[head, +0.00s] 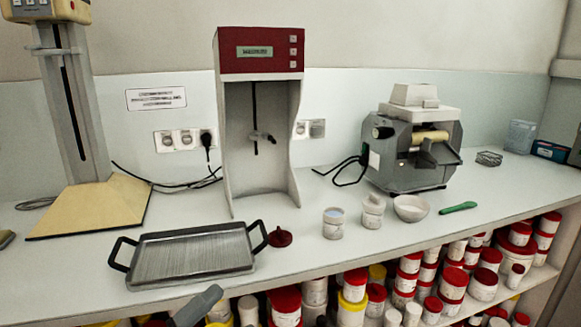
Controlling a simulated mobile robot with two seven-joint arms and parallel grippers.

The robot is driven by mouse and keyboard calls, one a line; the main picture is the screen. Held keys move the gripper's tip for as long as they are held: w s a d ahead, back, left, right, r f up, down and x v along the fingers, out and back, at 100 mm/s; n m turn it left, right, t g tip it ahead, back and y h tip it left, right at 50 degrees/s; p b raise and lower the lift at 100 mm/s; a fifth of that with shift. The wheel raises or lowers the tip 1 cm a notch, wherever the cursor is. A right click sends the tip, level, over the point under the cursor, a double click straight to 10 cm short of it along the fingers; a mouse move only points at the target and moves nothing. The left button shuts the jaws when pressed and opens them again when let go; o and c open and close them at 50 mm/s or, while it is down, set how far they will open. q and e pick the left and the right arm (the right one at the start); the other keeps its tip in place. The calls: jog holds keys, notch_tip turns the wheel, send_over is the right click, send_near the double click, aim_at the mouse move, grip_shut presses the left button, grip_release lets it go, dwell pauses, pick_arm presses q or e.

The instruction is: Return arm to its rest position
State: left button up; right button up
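Neither gripper's fingers show in the head view. A short dark grey piece pokes up at the bottom edge, left of centre, in front of the counter; it looks like part of my own arm, but I cannot tell which part. The counter (330,254) holds a grey ridged tray with black handles (195,250) near its front edge. Nothing is seen held.
A red-topped mixer (260,50), a grey roller mill (395,150) and a beige stand (90,208) stand along the back. White jars (333,228), a bowl (411,209), a green spatula (458,208) and a dark red lid (280,238) sit in front. Several tubs fill the shelf below.

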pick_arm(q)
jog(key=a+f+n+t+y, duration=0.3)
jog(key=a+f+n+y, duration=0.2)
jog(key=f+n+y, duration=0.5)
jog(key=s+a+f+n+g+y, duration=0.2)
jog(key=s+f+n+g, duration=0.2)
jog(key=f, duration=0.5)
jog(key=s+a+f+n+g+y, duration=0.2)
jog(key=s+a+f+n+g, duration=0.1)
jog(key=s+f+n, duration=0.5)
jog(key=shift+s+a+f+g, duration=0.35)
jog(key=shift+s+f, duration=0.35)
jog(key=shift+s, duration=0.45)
